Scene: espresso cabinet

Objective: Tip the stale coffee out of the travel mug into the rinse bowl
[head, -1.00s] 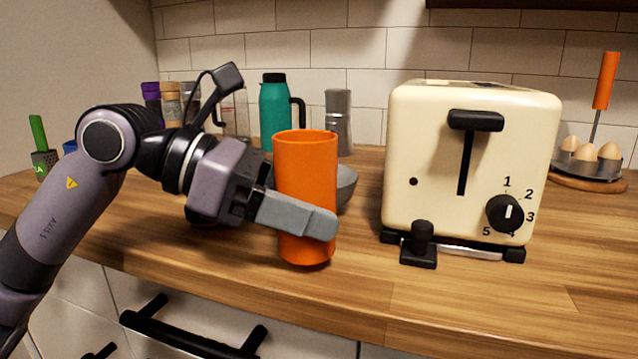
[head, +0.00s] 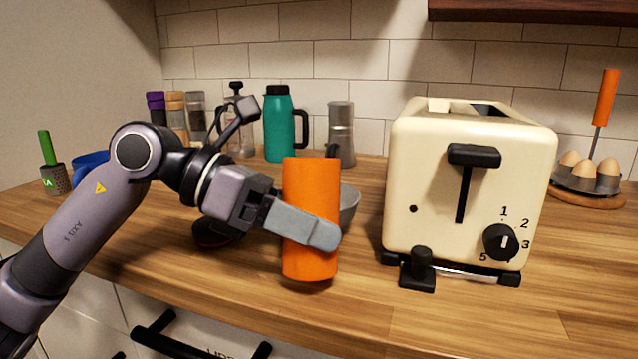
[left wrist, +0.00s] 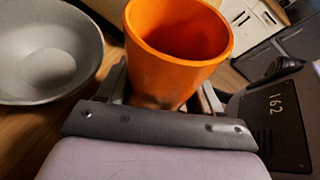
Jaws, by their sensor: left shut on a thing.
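The orange travel mug (head: 308,185) is in my left gripper (head: 318,236), whose fingers are shut around its middle. It is close to upright and seems slightly above the counter, with a shadow under it. In the left wrist view, I look into the open mug (left wrist: 170,65); I cannot make out the coffee inside. The grey rinse bowl (head: 349,207) stands just behind the mug and is partly hidden by it. The bowl shows empty in the left wrist view (left wrist: 50,95), beside the mug. My right gripper is out of view.
A cream toaster (head: 455,180) stands right of the mug. A teal flask (head: 279,130), a metal pot (head: 341,130) and several jars stand along the back. A dark round object (head: 212,236) sits behind my left arm. The counter (head: 350,300) is clear in front.

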